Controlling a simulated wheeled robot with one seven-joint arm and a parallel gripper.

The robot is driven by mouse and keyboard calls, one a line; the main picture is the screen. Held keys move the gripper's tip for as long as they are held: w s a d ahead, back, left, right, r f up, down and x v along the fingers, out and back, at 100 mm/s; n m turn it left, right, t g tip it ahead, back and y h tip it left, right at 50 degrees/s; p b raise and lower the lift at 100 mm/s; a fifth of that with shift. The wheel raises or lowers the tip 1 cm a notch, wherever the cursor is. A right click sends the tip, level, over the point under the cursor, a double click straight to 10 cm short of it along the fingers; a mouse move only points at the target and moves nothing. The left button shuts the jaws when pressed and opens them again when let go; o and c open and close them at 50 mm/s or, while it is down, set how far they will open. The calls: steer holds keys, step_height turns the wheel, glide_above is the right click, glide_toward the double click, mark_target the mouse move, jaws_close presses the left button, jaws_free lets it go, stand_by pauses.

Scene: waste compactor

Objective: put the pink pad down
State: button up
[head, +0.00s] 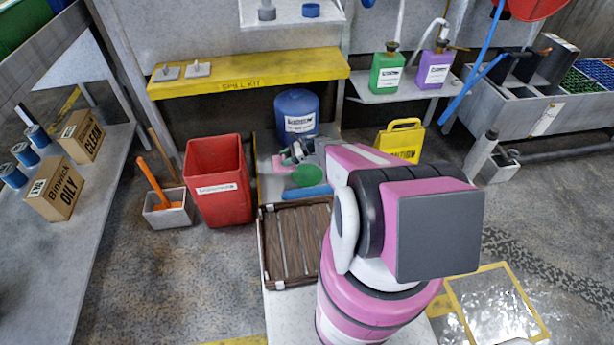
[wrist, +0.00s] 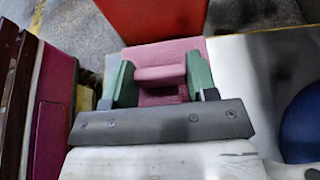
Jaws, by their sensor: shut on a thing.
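The pink pad (wrist: 175,50) is a flat block with a raised bar handle (wrist: 160,75). My gripper (wrist: 161,78) is shut on the handle, with a green finger at each end of it. In the head view, a small part of the pink pad (head: 279,163) shows beside my gripper (head: 294,156), and my arm hides much of the area. I cannot tell whether the pad touches the surface under it.
A red bin (head: 218,183) stands to the left, and a blue drum (head: 297,112) stands behind. A green round item (head: 307,176) and a blue item (head: 308,192) lie near my gripper. A brown slatted crate (head: 264,262) is in front. A yellow caution sign (head: 401,140) stands right.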

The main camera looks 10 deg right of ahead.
steer(key=shift+d+f, duration=0.2)
steer(key=shift+f, duration=0.3)
steer(key=d+f, duration=0.2)
steer(key=d, duration=0.1)
steer(key=w+d+f, duration=0.1)
steer(key=d+f, duration=0.1)
steer(key=d, duration=0.2)
steer(key=d+f, duration=0.2)
steer(key=d, duration=0.2)
steer(key=shift+w+f, duration=0.3)
steer(key=shift+f, duration=1.95)
steer(key=shift+f, duration=0.15)
steer(key=o, duration=0.9)
